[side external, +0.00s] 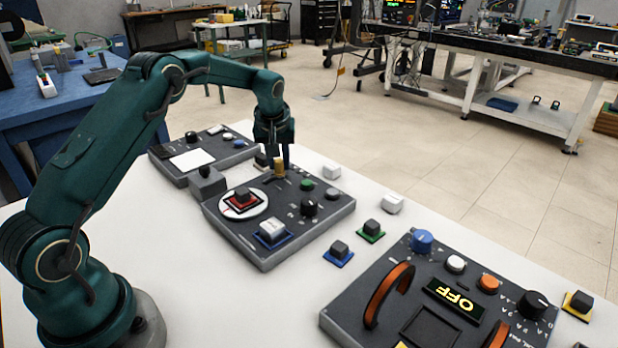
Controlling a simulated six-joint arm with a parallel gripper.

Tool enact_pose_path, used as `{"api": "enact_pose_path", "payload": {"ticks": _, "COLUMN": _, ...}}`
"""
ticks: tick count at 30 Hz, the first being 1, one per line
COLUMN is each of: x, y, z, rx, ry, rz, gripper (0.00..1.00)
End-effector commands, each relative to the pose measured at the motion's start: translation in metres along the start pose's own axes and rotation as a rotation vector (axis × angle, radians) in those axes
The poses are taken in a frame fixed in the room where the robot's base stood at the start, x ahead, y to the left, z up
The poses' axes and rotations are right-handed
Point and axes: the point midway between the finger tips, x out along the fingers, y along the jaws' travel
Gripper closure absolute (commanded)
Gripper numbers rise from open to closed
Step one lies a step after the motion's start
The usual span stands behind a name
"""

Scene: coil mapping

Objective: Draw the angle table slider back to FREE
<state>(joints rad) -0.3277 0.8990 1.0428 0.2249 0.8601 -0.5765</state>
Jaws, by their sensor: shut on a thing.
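The grey middle panel (222,232) carries a round white dial plate (258,210) with a red-edged dark square and a black block on it. A tan upright knob (280,169), which looks like the slider handle, stands at the panel's far edge. My gripper (276,160) points down there, with its dark fingers shut on the tan knob. The fingers hide part of the knob and its slot. The slider lettering, including any FREE mark, is too small to read.
The middle panel also holds a black rotary knob (308,207), a green button (307,184) and a white block (272,230) on blue. Another panel (196,178) lies behind. A larger panel (375,309) with orange handles is at front right. Small blocks (340,248) stand between.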

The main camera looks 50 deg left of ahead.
Motion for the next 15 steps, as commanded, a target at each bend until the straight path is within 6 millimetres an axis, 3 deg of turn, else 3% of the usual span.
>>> {"api": "enact_pose_path", "payload": {"ticks": 12, "x": 0.0002, "y": 0.0044, "z": -0.0046, "rx": 0.000, "ry": 0.011, "rz": 0.008, "gripper": 1.00}}
{"api": "enact_pose_path", "payload": {"ticks": 13, "x": 0.0002, "y": 0.0046, "z": -0.0046, "rx": 0.000, "ry": 0.012, "rz": 0.008, "gripper": 0.61}}
{"api": "enact_pose_path", "payload": {"ticks": 15, "x": 0.0002, "y": 0.0043, "z": -0.0042, "rx": 0.000, "ry": 0.010, "rz": 0.007, "gripper": 0.42}}
